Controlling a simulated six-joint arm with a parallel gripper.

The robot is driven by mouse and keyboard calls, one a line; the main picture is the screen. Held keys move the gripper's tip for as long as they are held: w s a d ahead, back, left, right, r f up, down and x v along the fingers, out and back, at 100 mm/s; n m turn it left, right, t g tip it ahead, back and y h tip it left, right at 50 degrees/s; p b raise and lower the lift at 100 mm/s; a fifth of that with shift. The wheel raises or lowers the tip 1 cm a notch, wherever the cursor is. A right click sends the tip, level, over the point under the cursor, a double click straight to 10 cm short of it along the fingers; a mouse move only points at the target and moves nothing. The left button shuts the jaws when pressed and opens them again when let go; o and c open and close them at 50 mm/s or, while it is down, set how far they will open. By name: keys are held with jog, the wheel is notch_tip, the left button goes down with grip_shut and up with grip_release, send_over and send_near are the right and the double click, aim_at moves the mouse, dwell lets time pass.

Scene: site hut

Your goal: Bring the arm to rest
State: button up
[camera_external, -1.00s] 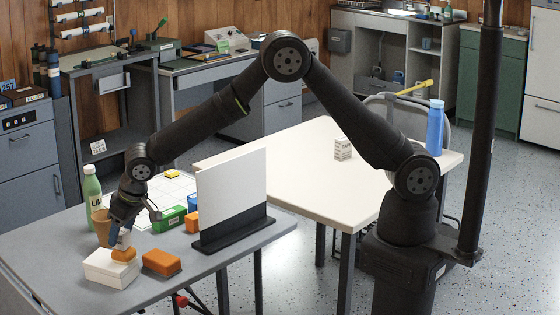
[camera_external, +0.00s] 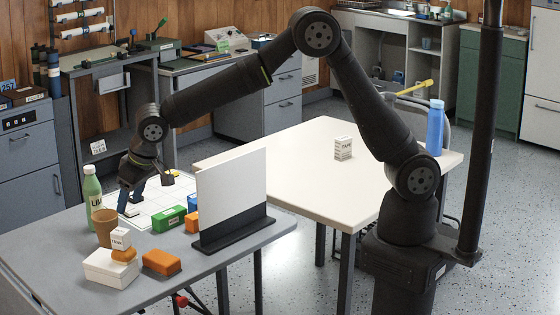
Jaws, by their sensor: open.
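My gripper (camera_external: 130,206) is open and empty, pointing down over the left part of the grey table (camera_external: 225,258). It is above and behind a stack near the table's front edge. The stack has a white box (camera_external: 110,272) at the bottom, an orange block (camera_external: 124,256) on it, and a small white labelled box (camera_external: 120,238) on top. The gripper is clear of the stack. My arm arches from its base at right across both tables to the gripper.
Near the gripper stand a green bottle (camera_external: 92,187) and a brown cup (camera_external: 104,228). A green box (camera_external: 169,219), orange block (camera_external: 161,262) and upright white panel (camera_external: 232,190) are to the right. The cream table (camera_external: 300,165) holds a small box (camera_external: 343,148) and blue bottle (camera_external: 435,128).

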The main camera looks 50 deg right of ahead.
aim_at(118, 230)
jog(key=shift+f, duration=0.1)
jog(key=x, duration=1.2)
jog(key=shift+w+f, duration=0.1)
jog(key=shift+f, duration=0.1)
notch_tip(118, 230, up, 3)
jog(key=shift+r, duration=0.75)
